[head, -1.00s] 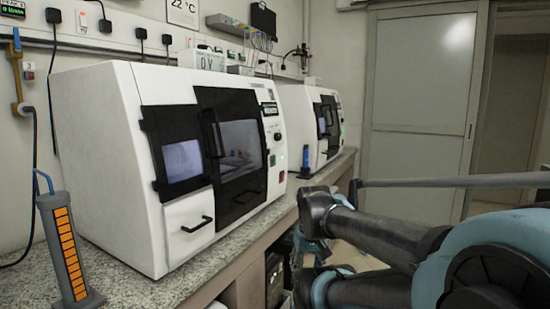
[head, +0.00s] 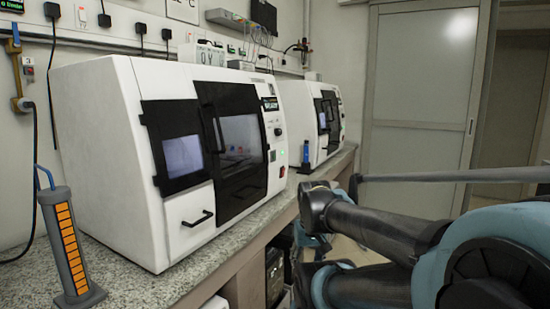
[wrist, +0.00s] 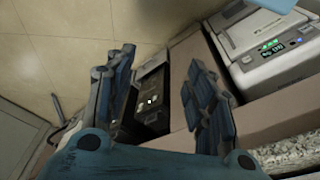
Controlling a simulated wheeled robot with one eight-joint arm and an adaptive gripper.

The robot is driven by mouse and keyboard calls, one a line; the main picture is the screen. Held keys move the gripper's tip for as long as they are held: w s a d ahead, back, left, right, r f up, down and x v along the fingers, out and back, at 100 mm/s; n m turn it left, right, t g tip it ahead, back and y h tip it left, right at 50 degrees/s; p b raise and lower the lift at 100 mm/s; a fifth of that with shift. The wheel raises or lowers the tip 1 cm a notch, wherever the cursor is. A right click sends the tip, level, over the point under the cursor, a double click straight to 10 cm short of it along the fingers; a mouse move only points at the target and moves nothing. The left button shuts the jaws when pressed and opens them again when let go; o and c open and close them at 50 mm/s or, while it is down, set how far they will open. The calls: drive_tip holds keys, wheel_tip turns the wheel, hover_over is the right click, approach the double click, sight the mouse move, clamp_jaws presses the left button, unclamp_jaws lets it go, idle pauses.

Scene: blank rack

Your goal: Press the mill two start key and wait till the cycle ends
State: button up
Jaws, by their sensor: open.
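Two white mills with dark windowed doors stand on the bench. The near mill (head: 95,150) fills the middle left of the head view. The far mill (head: 297,110) stands behind it to the right. The near mill's front has a small lit display (head: 270,103), too small to read surely, and a green light low on its right edge. I cannot tell a number on either mill. My gripper (wrist: 160,95) is open and empty in the wrist view, fingers spread, above the floor and the bench edge, apart from any key. In the head view it is not clearly visible.
An orange-and-grey post (head: 68,245) stands at the front left of the speckled bench (head: 135,275). A blue object (head: 305,157) stands between the mills. The wrist view shows a grey device with a green display (wrist: 270,45) and a dark box (wrist: 150,95) below. A door (head: 420,110) is behind.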

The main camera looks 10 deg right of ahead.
idle(0.3)
clamp_jaws()
idle(1.2)
